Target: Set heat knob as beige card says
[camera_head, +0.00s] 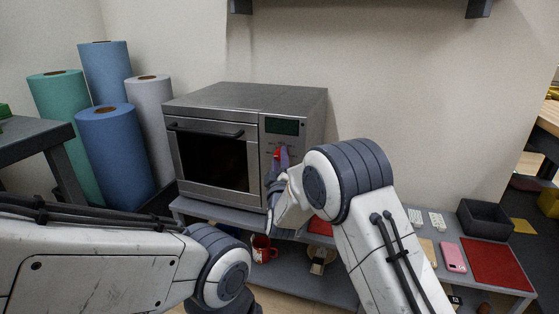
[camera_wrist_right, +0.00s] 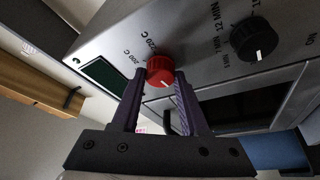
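The red heat knob (camera_wrist_right: 160,70) is on the front panel of the steel microwave-like oven (camera_head: 245,98). Markings including "200 C" and "220 C" stand beside it, and its white mark faces the lower side in the right wrist view. My right gripper (camera_wrist_right: 160,72) has one finger on each side of this knob, with the tips at its edges. I cannot tell whether they press on it. In the head view the red knob (camera_head: 281,152) shows partly behind the gripper. A beige card (camera_head: 428,251) lies on the table, partly hidden by my right arm; its writing is unreadable. My left gripper is out of view.
A black knob (camera_wrist_right: 254,39) marked in minutes sits beside the red one. A red mug (camera_head: 263,249) is under the oven. A pink phone (camera_head: 453,257), a red mat (camera_head: 495,264) and a black bin (camera_head: 485,219) are at right. Paper rolls (camera_head: 116,150) stand left.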

